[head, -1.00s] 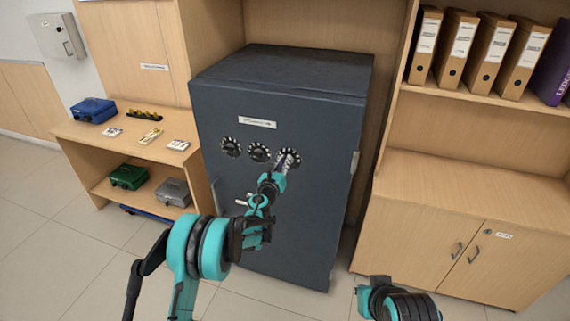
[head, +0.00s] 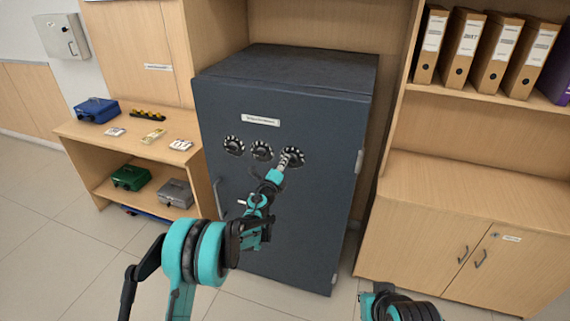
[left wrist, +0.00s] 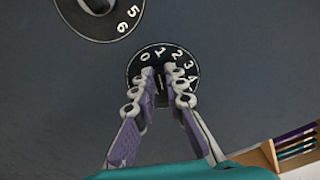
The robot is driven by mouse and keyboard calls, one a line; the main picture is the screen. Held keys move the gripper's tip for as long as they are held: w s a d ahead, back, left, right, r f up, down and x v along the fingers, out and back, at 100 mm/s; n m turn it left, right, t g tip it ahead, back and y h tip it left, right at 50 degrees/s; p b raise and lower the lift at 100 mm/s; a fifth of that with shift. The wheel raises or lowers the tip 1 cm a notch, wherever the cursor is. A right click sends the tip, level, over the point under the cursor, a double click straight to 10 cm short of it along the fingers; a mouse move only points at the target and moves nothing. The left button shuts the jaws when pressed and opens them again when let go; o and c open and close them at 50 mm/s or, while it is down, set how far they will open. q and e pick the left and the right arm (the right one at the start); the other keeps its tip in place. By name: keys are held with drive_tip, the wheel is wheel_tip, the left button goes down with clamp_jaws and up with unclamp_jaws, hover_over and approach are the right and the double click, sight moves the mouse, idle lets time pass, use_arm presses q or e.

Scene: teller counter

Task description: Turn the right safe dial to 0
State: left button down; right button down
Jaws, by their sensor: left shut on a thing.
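The dark grey safe (head: 315,225) stands shut in the middle of the head view, with three black dials in a row on its door. The right dial (head: 297,156) is partly covered by my left gripper (head: 287,161). In the left wrist view, the fingers of my left gripper (left wrist: 162,76) are shut on the middle of the right dial (left wrist: 149,54). Its white numbers 0 to 4 show around the fingertips, with 0 at the upper left. My right gripper is not seen.
The middle dial (head: 262,151) and the left dial (head: 234,146) sit just left of the gripper. A safe handle (head: 217,197) is lower left. A wooden shelf (head: 75,128) with cash boxes stands left, and a cabinet (head: 430,220) stands right.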

use_arm(q)
drive_tip(key=shift+a+f+n+b, duration=0.1)
drive_tip(key=shift+f+n+b, duration=0.1)
drive_tip(key=shift+n, duration=0.9)
drive_tip(key=shift+f+n+b, duration=0.15)
drive_tip(key=shift+n+b, duration=0.05)
drive_tip(key=shift+n, duration=0.9)
drive_tip(key=c, duration=1.6)
unclamp_jaws()
drive_tip(key=shift+o, duration=0.2)
drive_tip(key=v, duration=1.2)
